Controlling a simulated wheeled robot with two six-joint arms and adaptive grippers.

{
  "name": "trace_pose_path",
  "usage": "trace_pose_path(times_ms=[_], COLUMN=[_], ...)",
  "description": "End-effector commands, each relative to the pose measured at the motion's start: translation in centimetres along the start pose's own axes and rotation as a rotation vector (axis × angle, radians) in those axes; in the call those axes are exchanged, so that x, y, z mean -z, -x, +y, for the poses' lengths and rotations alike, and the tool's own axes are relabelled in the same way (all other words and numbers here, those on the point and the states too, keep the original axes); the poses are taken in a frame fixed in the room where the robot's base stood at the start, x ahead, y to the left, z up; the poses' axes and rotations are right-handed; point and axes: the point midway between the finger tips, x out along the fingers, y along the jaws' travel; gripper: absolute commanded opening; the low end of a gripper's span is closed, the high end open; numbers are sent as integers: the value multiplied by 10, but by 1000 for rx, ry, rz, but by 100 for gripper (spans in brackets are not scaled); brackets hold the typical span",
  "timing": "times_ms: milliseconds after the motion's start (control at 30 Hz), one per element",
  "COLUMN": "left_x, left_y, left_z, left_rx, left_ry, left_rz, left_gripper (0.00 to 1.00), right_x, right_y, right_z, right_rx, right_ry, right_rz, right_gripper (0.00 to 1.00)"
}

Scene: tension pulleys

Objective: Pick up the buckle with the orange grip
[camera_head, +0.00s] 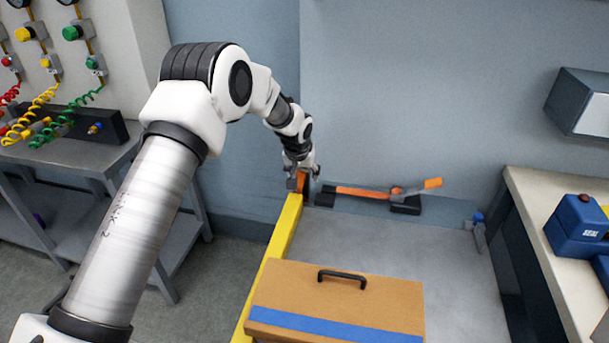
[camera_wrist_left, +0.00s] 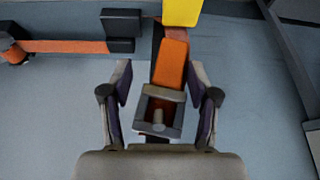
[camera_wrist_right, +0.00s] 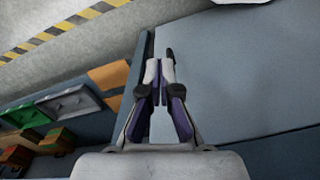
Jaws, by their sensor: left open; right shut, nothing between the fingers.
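The buckle with the orange grip (camera_wrist_left: 172,63) lies between the open fingers of my left gripper (camera_wrist_left: 160,80) in the left wrist view. Its grey frame (camera_wrist_left: 158,108) sits lower between the fingers, with a visible gap on both sides. In the head view my left gripper (camera_head: 303,175) points down over the buckle, whose orange part (camera_head: 302,179) shows just below it, at the far end of the yellow rail (camera_head: 284,228). My right gripper (camera_wrist_right: 158,75) shows only in the right wrist view, shut and empty, above a grey surface.
An orange strap (camera_head: 362,193) with dark end blocks lies to the right of the left gripper, near the wall. A brown case (camera_head: 350,292) with a black handle stands at the front. A blue device (camera_head: 580,229) sits on the right bench. The grey top between is clear.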

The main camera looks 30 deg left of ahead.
Motion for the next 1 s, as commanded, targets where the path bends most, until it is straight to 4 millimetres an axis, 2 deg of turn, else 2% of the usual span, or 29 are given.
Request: trace_pose_path(times_ms=[100, 300, 433, 467, 633, 667, 1000], left_x=[0, 0, 0, 0, 0, 0, 0], left_y=[-13, -14, -14, -14, -14, -14, -13], left_z=[0, 0, 0, 0, 0, 0, 0], left_rx=[0, -1, 0, 0, 0, 0, 0], left_ry=[0, 0, 0, 0, 0, 0, 0], left_rz=[0, 1, 1, 1, 0, 0, -2], left_gripper=[60, 60, 14, 9, 9, 3, 3], right_x=[0, 0, 0, 0, 0, 0, 0], right_y=[0, 0, 0, 0, 0, 0, 2], right_z=[0, 0, 0, 0, 0, 0, 0], right_rx=[0, 0, 0, 0, 0, 0, 0], right_ry=[0, 0, 0, 0, 0, 0, 0], right_rz=[1, 1, 1, 1, 1, 1, 1], right_gripper=[0, 0, 0, 0, 0, 0, 0])
